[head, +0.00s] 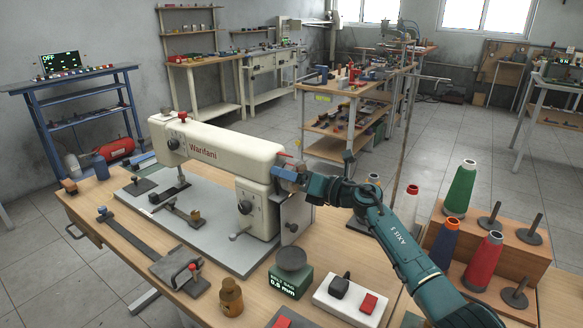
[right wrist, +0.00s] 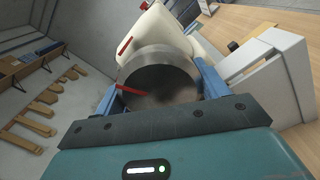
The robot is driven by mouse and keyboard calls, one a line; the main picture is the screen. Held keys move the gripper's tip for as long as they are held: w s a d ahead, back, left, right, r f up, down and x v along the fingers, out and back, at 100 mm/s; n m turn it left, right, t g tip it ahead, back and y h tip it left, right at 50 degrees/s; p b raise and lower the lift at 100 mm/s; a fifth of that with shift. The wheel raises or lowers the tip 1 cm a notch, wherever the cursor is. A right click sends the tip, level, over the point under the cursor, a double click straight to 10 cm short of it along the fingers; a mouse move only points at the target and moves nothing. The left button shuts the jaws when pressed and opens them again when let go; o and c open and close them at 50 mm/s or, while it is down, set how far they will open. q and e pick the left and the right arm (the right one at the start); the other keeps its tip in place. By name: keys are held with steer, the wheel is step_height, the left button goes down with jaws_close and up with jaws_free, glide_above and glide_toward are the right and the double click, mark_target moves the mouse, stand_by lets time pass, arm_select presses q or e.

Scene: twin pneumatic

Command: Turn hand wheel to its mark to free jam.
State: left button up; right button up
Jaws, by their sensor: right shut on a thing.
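The cream sewing machine (head: 225,150) stands on a grey plate on the wooden table. Its hand wheel (right wrist: 165,72) is a grey metal disc at the machine's end, between the blue fingers of my right gripper (right wrist: 168,95) in the right wrist view. A red line (right wrist: 132,89) crosses the wheel face near its left edge. A separate red mark (right wrist: 126,47) is on the cream housing above, apart from the wheel's line. In the head view my right gripper (head: 283,174) is at the machine's right end, shut on the wheel and mostly hiding it. My left gripper is out of view.
A small scale (head: 290,283), a switch box (head: 350,298) and a brown bottle (head: 231,297) stand along the table's front. Thread cones (head: 460,188) stand on a stepped wooden rack at the right, near my right arm.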

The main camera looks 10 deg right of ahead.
steer(key=shift+m+p, duration=1.3)
steer(key=shift+m, duration=0.9)
steer(key=o, duration=1)
